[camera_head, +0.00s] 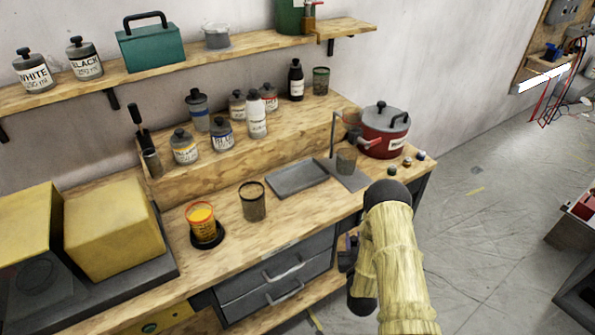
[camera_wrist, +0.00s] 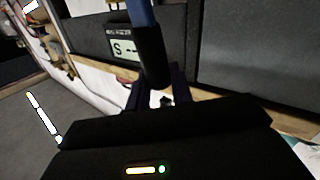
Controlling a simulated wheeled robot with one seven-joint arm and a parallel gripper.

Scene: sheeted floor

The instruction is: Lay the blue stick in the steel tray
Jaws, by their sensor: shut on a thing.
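The steel tray (camera_head: 298,179) is a shallow grey rectangle, lying flat and empty on the wooden bench in the head view. The blue stick (camera_wrist: 140,14) shows in the wrist view, with a thick black part (camera_wrist: 151,60) on the side toward my gripper. My gripper (camera_wrist: 155,88) is shut on the stick. In the head view my gripper is a dark shape, mostly hidden by my arm, at the bench's front edge, below and to the right of the tray. I cannot make out the stick clearly there.
A metal stand with a cup (camera_head: 346,161) is right of the tray, with a red pot (camera_head: 384,132) beyond. A dark cup (camera_head: 252,201) and an orange-filled cup (camera_head: 201,221) stand left. Several bottles line the raised shelf behind. Drawers (camera_head: 278,279) are below the bench.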

